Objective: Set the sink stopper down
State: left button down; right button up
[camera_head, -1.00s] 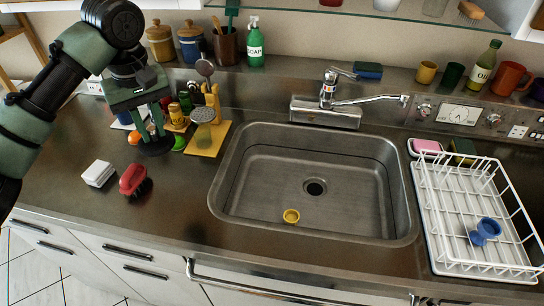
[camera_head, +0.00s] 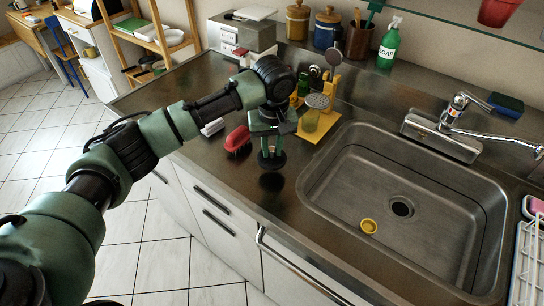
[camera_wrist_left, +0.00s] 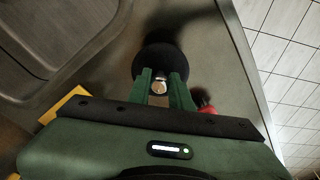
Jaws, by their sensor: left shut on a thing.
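The sink stopper is a black disc (camera_head: 271,161) with a small metal knob (camera_wrist_left: 160,86). My left gripper (camera_head: 270,148) points down and is shut on the knob, its two green fingers on either side in the left wrist view (camera_wrist_left: 148,92). The stopper is over the steel counter (camera_head: 235,185), left of the sink (camera_head: 410,185) and right of a red brush. A dark patch shows below it; it looks slightly above the counter, but contact is hard to tell. My right gripper is in neither current view.
The red brush (camera_head: 237,139) and a white block (camera_head: 212,127) lie to the left. A yellow board (camera_head: 318,124) with a strainer is behind. A small yellow ring-shaped thing (camera_head: 369,226) lies in the sink near the drain. The counter's front edge is close.

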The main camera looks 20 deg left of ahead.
aim_at(272, 156)
pick_arm(q)
notch_tip(272, 156, down, 4)
jog(key=shift+f+p, duration=0.15)
jog(key=shift+p, duration=0.15)
jog(key=shift+f, duration=0.1)
jog(key=c, duration=1.3)
grip_release()
jog(key=r, duration=0.4)
jog(key=s+r+b, duration=0.1)
jog(key=r, duration=0.7)
jog(key=shift+s+d+b, duration=0.15)
jog(key=shift+d+b, duration=0.2)
jog(key=shift+b, duration=0.05)
